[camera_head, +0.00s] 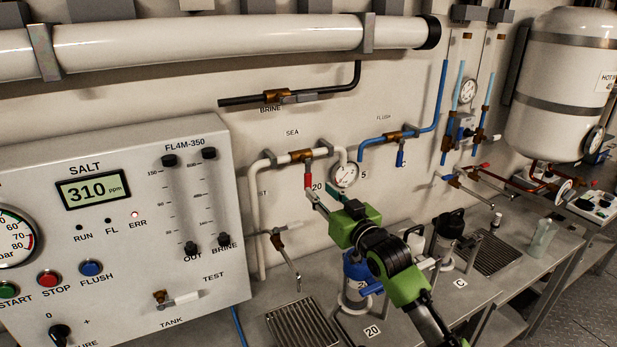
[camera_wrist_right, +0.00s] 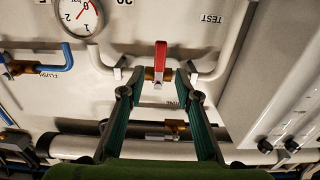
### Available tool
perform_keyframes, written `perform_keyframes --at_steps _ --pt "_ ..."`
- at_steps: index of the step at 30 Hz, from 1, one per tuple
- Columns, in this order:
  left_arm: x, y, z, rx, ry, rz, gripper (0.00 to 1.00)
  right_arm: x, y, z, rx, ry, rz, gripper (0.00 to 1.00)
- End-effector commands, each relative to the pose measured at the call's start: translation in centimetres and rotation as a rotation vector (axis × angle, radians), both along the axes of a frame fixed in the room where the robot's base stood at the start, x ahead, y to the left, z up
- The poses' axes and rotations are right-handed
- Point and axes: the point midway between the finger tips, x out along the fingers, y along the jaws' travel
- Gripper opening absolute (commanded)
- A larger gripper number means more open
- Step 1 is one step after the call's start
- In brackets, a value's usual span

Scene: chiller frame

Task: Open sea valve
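The sea valve has a brass body (camera_head: 302,156) on a white pipe under the "SEA" label. Its red handle (camera_head: 308,181) hangs down, across the line of the pipe. My right gripper (camera_head: 318,196) is at the handle's lower end. In the right wrist view, which is upside down, the red handle (camera_wrist_right: 160,58) appears between the tips of my open right gripper (camera_wrist_right: 160,74). There is a gap on each side, and no contact shows. My left gripper is out of view.
A round gauge (camera_head: 344,174) sits just right of the handle. The grey control panel (camera_head: 120,240) stands at the left. A blue-handled flush valve (camera_head: 400,157) is to the right. Below are a blue-topped filter housing (camera_head: 355,268) and a metal drain grate (camera_head: 300,322).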

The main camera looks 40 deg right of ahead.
Motion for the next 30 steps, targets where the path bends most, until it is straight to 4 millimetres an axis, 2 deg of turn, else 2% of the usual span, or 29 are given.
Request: perform_keyframes --at_steps 6,12,18,26,27,30 --pt "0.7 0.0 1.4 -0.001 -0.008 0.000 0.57 4.0 -0.7 0.3 0.001 0.000 -0.001 0.31" --pt "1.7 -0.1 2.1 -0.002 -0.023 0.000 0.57 6.5 -1.0 0.1 0.001 0.001 0.000 0.31" --pt "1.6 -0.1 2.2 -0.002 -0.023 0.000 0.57 7.5 -1.2 0.0 -0.001 0.001 0.000 0.31" --pt "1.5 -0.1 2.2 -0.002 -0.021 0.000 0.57 7.6 -1.2 -0.1 -0.001 0.001 0.000 0.31" --pt "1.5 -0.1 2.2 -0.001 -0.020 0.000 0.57 7.6 -1.2 -0.1 -0.001 0.001 0.000 0.28" --pt "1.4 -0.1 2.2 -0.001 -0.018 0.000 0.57 7.6 -1.2 -0.1 -0.001 0.001 0.000 0.02"
